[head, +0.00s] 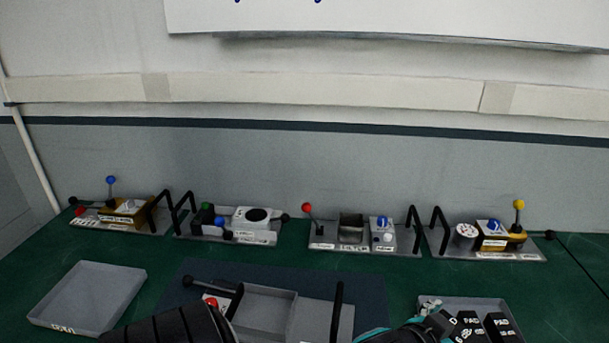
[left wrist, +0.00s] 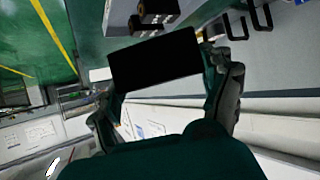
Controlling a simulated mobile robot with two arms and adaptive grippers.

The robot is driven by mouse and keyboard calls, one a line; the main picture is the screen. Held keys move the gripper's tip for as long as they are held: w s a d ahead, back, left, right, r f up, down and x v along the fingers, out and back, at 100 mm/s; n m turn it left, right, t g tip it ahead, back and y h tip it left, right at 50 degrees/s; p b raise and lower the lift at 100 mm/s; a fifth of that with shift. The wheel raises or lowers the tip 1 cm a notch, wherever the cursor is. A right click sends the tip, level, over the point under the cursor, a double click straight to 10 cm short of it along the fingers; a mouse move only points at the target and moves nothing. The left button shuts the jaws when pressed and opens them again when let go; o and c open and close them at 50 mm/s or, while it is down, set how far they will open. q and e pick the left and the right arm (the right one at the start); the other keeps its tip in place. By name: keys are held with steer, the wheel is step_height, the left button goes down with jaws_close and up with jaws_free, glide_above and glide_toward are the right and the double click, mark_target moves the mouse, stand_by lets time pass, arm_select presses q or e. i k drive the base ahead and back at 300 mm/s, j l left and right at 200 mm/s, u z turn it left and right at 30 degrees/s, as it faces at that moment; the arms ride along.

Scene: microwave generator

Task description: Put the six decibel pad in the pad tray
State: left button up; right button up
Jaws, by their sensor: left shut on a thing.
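My left gripper (left wrist: 162,75) is shut on a plain black block (left wrist: 155,52) in the left wrist view; no label shows on its visible face. In the head view its dark and teal parts (head: 428,322) are at the bottom, at the left side of a grey tray (head: 492,302). Black pads (head: 501,326) with white lettering stand there, partly cut off. I cannot tell for sure which of them is the held one. An empty grey tray (head: 88,290) with a hard-to-read white label lies at the left. My right gripper is not in view.
A grey fixture (head: 268,310) with black handles and a red knob (head: 212,302) sits on a dark mat (head: 365,290) in the middle. Several instrument modules (head: 120,212) with coloured knobs and handles line the back by the wall. Green table is clear around the left tray.

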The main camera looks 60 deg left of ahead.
mark_target(264, 315)
steer(key=l+u, duration=0.15)
steer(key=u, duration=1.25)
steer(key=i+l, duration=0.05)
steer(key=l, duration=0.05)
